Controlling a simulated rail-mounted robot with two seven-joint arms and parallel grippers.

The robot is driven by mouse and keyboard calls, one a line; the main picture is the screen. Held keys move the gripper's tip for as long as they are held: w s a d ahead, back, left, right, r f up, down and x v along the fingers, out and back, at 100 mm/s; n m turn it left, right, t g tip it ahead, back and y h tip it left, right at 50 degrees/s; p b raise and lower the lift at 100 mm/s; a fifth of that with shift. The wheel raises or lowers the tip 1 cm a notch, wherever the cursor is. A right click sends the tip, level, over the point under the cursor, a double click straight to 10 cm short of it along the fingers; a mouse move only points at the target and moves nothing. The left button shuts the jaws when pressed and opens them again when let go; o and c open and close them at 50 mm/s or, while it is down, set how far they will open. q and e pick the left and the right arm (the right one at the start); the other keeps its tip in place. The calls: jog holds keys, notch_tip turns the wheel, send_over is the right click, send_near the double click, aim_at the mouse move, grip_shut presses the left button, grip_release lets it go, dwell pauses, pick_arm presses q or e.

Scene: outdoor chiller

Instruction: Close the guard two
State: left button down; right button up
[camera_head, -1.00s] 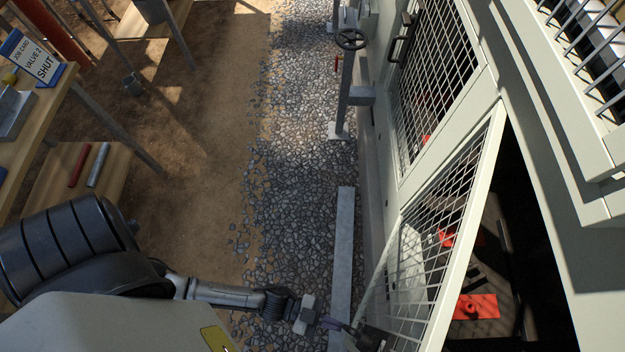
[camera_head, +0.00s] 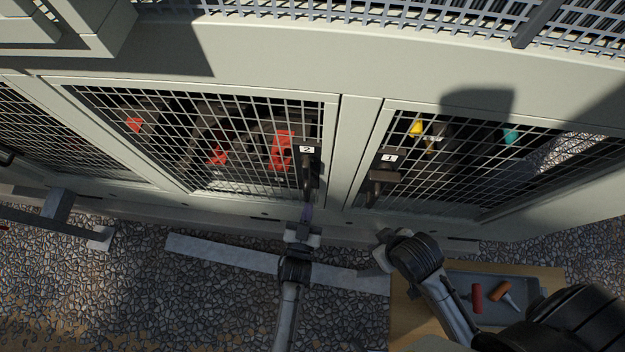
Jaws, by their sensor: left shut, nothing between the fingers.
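Guard two (camera_head: 215,145) is the mesh door with a white label "2" and a dark handle (camera_head: 307,178) near its right edge. It looks flush with the pale cabinet front, with no open gap visible.
The neighbouring mesh guard (camera_head: 480,160), labelled "1", also looks closed, with a dark handle (camera_head: 378,185). A wooden surface with a grey tray (camera_head: 520,310) holding red and orange tools stands at lower right. A pale strip (camera_head: 220,255) lies on the gravel.

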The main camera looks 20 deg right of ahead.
pick_arm(q)
jog(key=shift+w+f, duration=0.1)
jog(key=shift+f, duration=0.2)
